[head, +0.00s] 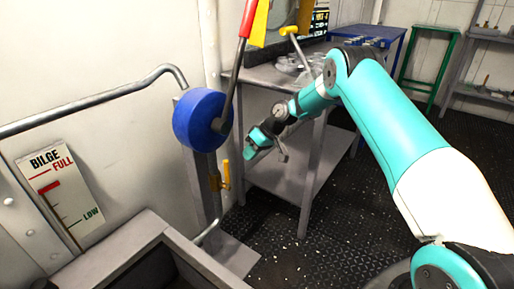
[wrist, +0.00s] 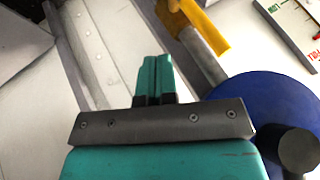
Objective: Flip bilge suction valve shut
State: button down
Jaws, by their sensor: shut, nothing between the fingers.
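The valve with a yellow lever (head: 226,174) sits on the grey post below the blue pump drum (head: 203,120). In the head view the lever stands about upright. In the wrist view the yellow lever (wrist: 207,30) is at the top, beside a grey pipe (wrist: 204,56). My gripper (head: 250,150) is to the right of the lever and a little higher in the head view, apart from it. In the wrist view my gripper's green fingers (wrist: 154,75) are together and empty, pointing up the picture. The valve body is small and partly hard to make out.
The blue drum (wrist: 262,108) is close on the right in the wrist view. A red-topped pump handle (head: 251,22) rises from it. A bilge gauge board (head: 62,190) hangs at left. A grey workbench (head: 285,185) stands behind my arm. A grey-rimmed tank (head: 130,250) is at the front.

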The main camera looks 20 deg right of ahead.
aim_at(227, 175)
jog(key=a, duration=0.1)
jog(key=a+f, duration=0.1)
jog(key=a, duration=0.1)
jog(key=a+f, duration=0.1)
jog(key=a, duration=0.1)
jog(key=shift+s+a+f+b, duration=0.15)
jog(key=shift+s+a+b, duration=0.05)
jog(key=shift+s+b, duration=0.2)
